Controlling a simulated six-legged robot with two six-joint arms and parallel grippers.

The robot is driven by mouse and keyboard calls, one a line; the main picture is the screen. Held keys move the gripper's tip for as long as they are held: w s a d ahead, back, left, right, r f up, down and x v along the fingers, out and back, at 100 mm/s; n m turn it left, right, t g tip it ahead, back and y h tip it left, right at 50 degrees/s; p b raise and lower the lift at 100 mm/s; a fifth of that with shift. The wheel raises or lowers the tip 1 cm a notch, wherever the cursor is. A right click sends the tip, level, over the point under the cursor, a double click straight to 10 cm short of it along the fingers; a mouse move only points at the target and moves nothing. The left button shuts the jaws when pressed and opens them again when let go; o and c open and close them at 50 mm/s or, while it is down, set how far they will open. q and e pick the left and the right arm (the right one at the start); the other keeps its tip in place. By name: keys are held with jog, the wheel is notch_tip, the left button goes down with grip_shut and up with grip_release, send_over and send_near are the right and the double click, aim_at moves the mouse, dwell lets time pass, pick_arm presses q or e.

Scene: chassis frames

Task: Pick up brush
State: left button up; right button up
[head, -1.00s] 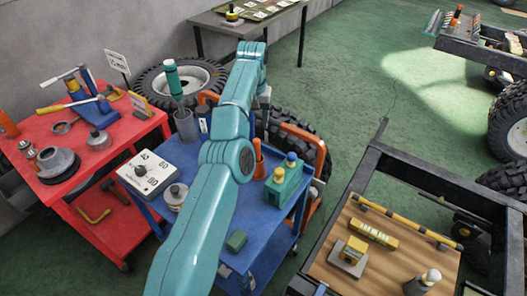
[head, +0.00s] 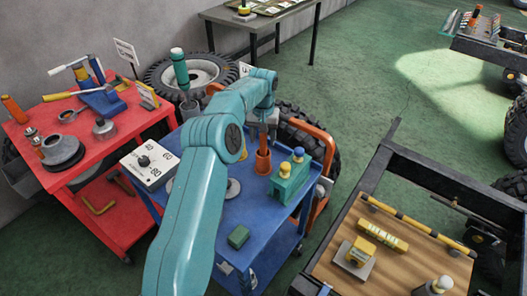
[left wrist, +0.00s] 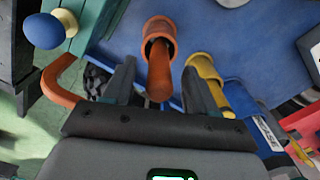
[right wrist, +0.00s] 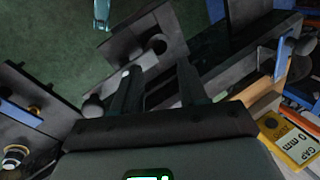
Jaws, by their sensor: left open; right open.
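An orange cup (head: 263,161) stands on the blue cart; it also shows in the left wrist view (left wrist: 158,30). An orange-brown handle (left wrist: 159,82) sticks out of it, possibly the brush; its lower end is hidden in the cup. My left gripper (left wrist: 158,74) is open, with the handle between its fingers; I cannot tell whether they touch it. In the head view my left gripper (head: 262,124) is just above the cup. A teal-handled tool (head: 180,68) stands in a grey cup farther left. My right gripper (right wrist: 157,76) is open and empty, near dark frame parts.
The blue cart top (head: 212,252) also carries a green box (head: 290,178) with knobs, right of the cup, and a white dial box (head: 151,165). A yellow cylinder (left wrist: 203,68) lies close beside the left gripper's right finger. A red cart (head: 105,150) stands left.

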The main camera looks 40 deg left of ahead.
aim_at(263, 144)
pick_arm(q)
notch_tip(263, 144, down, 3)
jog(key=shift+s+d, duration=0.1)
jog(key=shift+s, duration=0.05)
pick_arm(e)
jog(key=shift+s+r, duration=0.2)
jog(key=shift+r, duration=0.3)
pick_arm(q)
jog(key=shift+f, duration=0.2)
pick_arm(e)
jog(key=shift+w, duration=0.1)
pick_arm(q)
jog(key=shift+r, duration=0.1)
grip_shut()
pick_arm(e)
jog(key=shift+d, duration=0.1)
